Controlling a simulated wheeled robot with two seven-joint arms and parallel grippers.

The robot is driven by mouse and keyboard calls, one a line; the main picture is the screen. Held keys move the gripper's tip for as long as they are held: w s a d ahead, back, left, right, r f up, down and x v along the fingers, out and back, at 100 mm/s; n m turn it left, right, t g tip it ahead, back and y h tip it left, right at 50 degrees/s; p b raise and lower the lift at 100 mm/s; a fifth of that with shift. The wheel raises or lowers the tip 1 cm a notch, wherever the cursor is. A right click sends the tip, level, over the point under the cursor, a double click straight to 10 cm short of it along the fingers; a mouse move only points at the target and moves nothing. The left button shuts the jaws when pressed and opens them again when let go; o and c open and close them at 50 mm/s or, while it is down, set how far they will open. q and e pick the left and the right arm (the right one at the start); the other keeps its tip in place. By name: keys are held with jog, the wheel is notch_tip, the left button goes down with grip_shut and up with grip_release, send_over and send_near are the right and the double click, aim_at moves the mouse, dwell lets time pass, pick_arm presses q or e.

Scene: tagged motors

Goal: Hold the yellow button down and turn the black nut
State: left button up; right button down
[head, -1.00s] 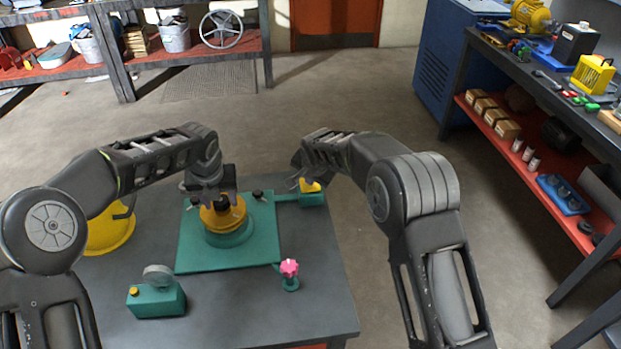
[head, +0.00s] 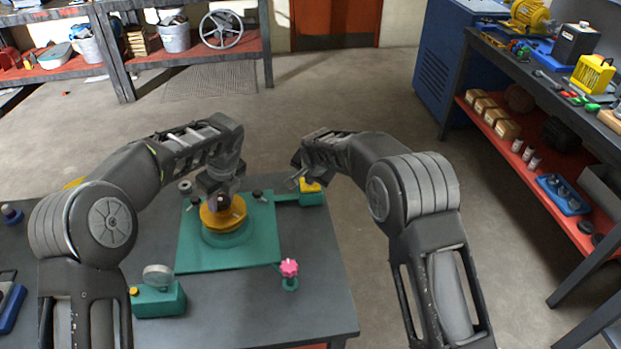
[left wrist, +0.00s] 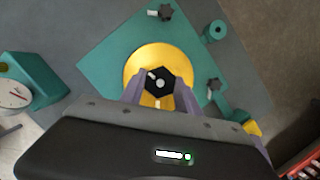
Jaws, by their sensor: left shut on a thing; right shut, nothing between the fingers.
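The black nut (left wrist: 158,82) sits at the centre of a round yellow disc (left wrist: 133,72) on the green plate (head: 200,258). In the left wrist view, the left gripper's purple fingers are on both sides of the nut. In the head view my left gripper (head: 221,198) is over the disc (head: 232,216), shut on the nut, and mostly hides it. The yellow button (head: 311,187) is on a green box (head: 313,199) at the plate's far right. My right gripper (head: 297,182) is shut and empty at the button's left edge; I cannot tell whether the button is pressed.
A green gauge box (head: 170,302) stands at the plate's front left. Small black knobs (head: 258,195) stand on the plate near the disc. The front right of the table (head: 325,310) is clear.

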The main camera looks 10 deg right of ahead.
pick_arm(q)
jog(key=n+g, duration=0.1)
jog(key=n, duration=0.3)
jog(key=shift+d+f+n+y, duration=0.1)
jog(key=shift+d+n+y, duration=0.05)
jog(key=shift+n+y, duration=0.2)
jog(key=shift+n+g, duration=0.4)
jog(key=shift+n, duration=0.75)
jog(key=o, duration=1.4)
jog(key=shift+m, duration=0.3)
